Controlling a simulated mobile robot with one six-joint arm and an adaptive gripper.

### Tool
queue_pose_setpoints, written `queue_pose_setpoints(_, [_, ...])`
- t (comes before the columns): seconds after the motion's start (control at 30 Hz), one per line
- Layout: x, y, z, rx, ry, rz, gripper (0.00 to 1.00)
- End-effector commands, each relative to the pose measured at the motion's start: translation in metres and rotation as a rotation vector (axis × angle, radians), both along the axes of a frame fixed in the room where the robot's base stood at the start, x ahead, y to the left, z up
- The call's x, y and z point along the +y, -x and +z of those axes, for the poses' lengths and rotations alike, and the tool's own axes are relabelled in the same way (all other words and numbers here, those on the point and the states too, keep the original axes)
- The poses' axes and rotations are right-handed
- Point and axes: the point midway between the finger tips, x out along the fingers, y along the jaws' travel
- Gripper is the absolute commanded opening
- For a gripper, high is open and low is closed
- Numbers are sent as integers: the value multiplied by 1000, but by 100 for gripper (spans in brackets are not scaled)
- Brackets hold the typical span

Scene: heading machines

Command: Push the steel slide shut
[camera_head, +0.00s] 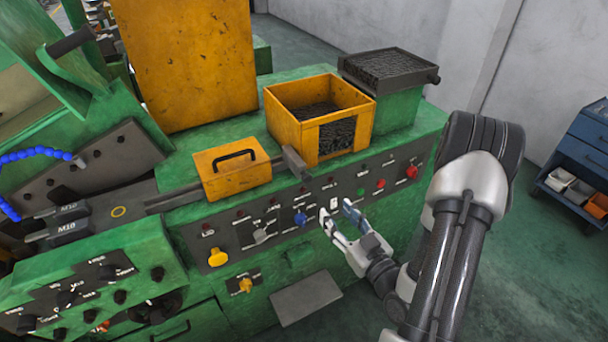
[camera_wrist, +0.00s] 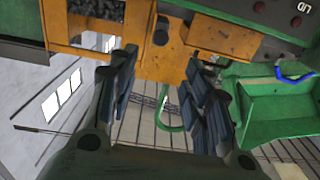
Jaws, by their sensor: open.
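A grey steel bar, which looks like the slide, runs beside and under the yellow box with the black handle (camera_head: 232,165). Its left part (camera_head: 172,199) shows left of that box, and a dark end plate (camera_head: 295,163) stands between the box and the yellow bin. I cannot tell how far the slide is open. My gripper (camera_head: 338,210) is open and empty, in front of the control panel and below the yellow bin, apart from the end plate. In the wrist view, its two fingers (camera_wrist: 162,80) are spread, with yellow machine parts beyond them.
The open yellow bin (camera_head: 318,98) holds dark small parts. The green machine's panel (camera_head: 275,215) carries several knobs and buttons, including a red one (camera_head: 411,172). A dark-topped green block (camera_head: 388,70) stands behind right. A blue cart (camera_head: 580,150) stands at right, with free floor before it.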

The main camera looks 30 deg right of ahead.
Motion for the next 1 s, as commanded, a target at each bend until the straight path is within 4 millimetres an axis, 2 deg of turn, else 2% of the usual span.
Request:
queue_pose_setpoints(0.13, [2,-24,-1,-4,6,5,45])
queue_pose_setpoints(0.3, [0,-31,-6,1,10,7,45])
queue_pose_setpoints(0.77, [3,-49,-5,-3,5,3,45])
queue_pose_setpoints(1.0, [6,-100,1,0,2,6,45])
